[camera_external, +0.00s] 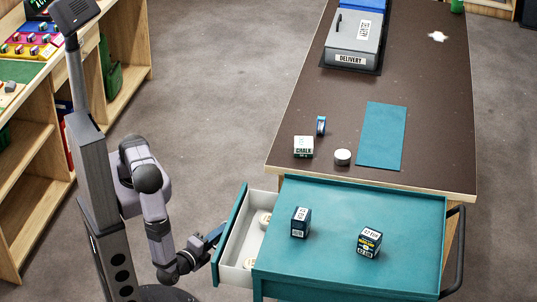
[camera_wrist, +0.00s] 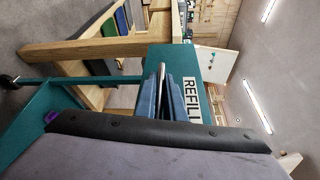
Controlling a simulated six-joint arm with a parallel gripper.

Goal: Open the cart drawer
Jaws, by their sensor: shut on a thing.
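The teal cart (camera_external: 345,205) stands at the front right. Its drawer (camera_external: 240,245) is pulled out to the left, and its pale inside shows with a few small whitish items in it. My gripper (camera_external: 213,238) is at the outer side of the drawer's teal front (camera_external: 229,225). Most of the handle is hidden by the fingers.
Two dark boxes (camera_external: 301,222) (camera_external: 369,242) sit on the cart top. Behind it, a table (camera_external: 440,110) holds a teal mat (camera_external: 382,136), a chalk block (camera_external: 303,146), a white round item (camera_external: 342,157) and a delivery box (camera_external: 355,40). Wooden shelves (camera_external: 35,145) stand at left; open floor lies between.

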